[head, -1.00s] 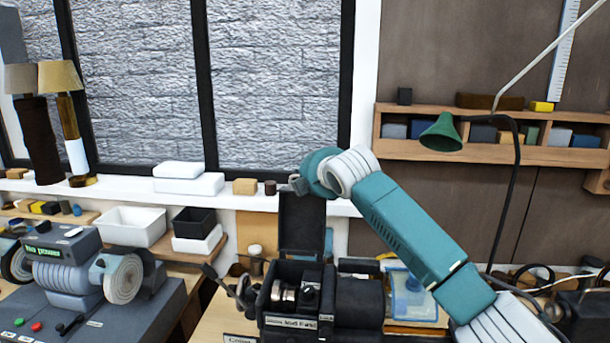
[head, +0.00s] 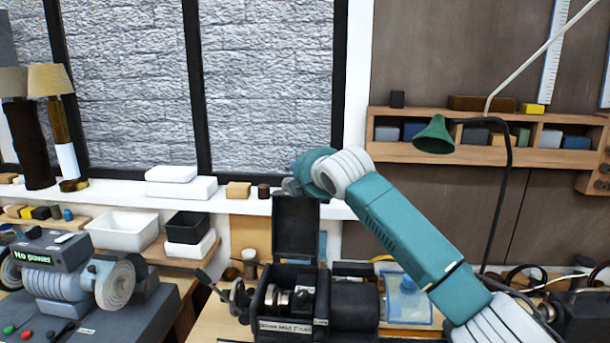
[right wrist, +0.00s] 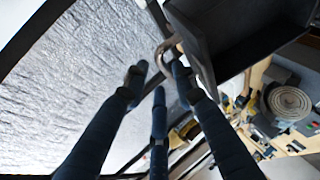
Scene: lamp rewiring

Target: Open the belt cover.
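The belt cover (head: 296,228) is a dark rectangular lid standing upright, hinged at the back of the small black machine (head: 285,325). The machine's open top shows metal parts (head: 276,298) inside. My right gripper (head: 290,187) is at the cover's top edge. In the right wrist view its fingers (right wrist: 158,82) are bent inward with some space between the tips. A curved metal handle (right wrist: 162,52) on the dark cover (right wrist: 225,40) lies by the fingertips. I cannot tell whether the fingers grip it. My left gripper is not in view.
A grey winding machine (head: 65,285) reading "No power" stands at the left. White boxes (head: 180,187) sit on the sill behind the cover. A green lamp (head: 434,136) hangs at the right. A blue-lidded clear box (head: 410,305) lies right of the machine, under my arm.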

